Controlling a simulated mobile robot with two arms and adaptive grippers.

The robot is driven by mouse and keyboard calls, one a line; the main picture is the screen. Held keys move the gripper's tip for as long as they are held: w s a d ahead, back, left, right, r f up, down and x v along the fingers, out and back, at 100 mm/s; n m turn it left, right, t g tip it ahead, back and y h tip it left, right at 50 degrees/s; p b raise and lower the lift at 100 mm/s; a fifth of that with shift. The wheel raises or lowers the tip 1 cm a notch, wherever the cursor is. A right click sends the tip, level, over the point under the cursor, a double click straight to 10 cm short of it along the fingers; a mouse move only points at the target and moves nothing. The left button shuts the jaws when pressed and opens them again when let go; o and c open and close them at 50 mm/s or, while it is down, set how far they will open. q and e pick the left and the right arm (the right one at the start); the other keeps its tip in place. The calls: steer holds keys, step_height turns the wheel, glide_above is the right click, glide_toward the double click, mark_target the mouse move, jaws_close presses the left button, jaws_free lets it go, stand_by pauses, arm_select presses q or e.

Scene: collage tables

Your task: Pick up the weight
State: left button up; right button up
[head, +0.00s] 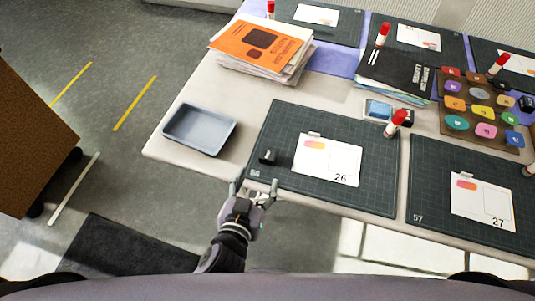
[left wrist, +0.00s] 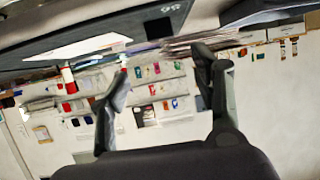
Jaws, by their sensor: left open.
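A small black weight (head: 267,157) stands on the dark green cutting mat (head: 220,0), left of the white card numbered 26 (head: 327,160). My left gripper (head: 255,186) is open and empty at the table's front edge, just in front of the weight and apart from it. In the left wrist view the open fingers (left wrist: 160,78) have nothing between them. A dark block in that view, probably the weight (left wrist: 158,28), is above the fingers. My right gripper is not in view.
A grey-blue tray (head: 200,129) lies left of the mat. Orange-topped papers (head: 262,42) are stacked behind. Another mat with card 27 (head: 483,200) lies to the right.

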arm_select(q)
glide_toward(268, 153)
steer(key=x, duration=0.3)
steer(key=shift+w+d+p, duration=0.15)
steer(key=shift+d+p, duration=0.05)
steer(key=shift+p, duration=0.1)
steer(key=shift+p+x, duration=0.45)
steer(key=shift+x, duration=2.15)
steer(key=shift+a+f, duration=0.15)
steer(key=shift+c, duration=0.3)
jaws_close()
